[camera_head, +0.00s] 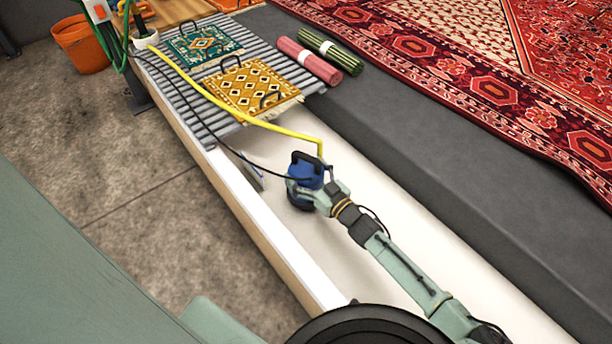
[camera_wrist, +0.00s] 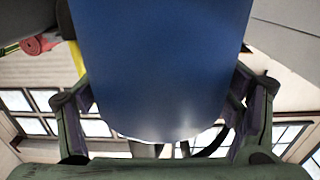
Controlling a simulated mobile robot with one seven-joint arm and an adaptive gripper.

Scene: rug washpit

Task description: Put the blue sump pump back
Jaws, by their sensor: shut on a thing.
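The blue sump pump (camera_head: 305,174) has a black handle on top and a dark base. A yellow hose (camera_head: 262,123) and a black cable run from it toward the upper left. My gripper (camera_head: 318,195) is shut on the pump, over the white floor of the trough. In the wrist view the pump's blue body (camera_wrist: 160,65) fills the middle, with a finger on each side. I cannot tell whether the pump's base touches the trough floor.
The trough's white left wall (camera_head: 255,210) runs close beside the pump. A grey slatted rack (camera_head: 205,125) holds a yellow patterned mat (camera_head: 250,88) and a teal one (camera_head: 203,43). Red and green rolls (camera_head: 308,60) lie on the dark ledge. An orange bucket (camera_head: 82,45) stands at the far left.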

